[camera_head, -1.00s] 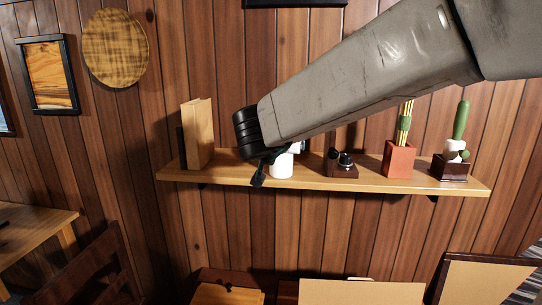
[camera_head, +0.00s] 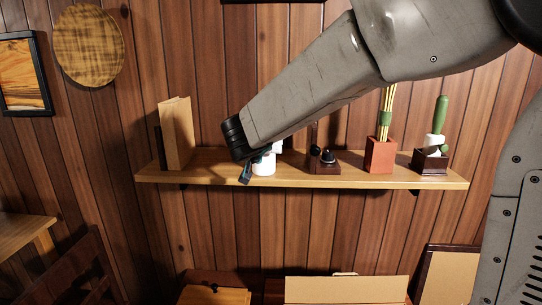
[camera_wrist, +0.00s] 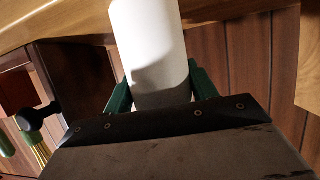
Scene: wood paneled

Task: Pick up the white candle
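The white candle (camera_head: 264,164) stands on the wooden shelf (camera_head: 215,180), partly behind my gripper in the head view. In the wrist view, the candle (camera_wrist: 152,45) is a plain white cylinder between the two green fingers of my gripper (camera_wrist: 155,80). One finger is on each side of it, close to its surface; firm contact is not visible. In the head view, my gripper (camera_head: 260,160) reaches down to the candle from above, with one finger just left of it. The candle's upper part is mostly hidden there.
The paneled wall is behind.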

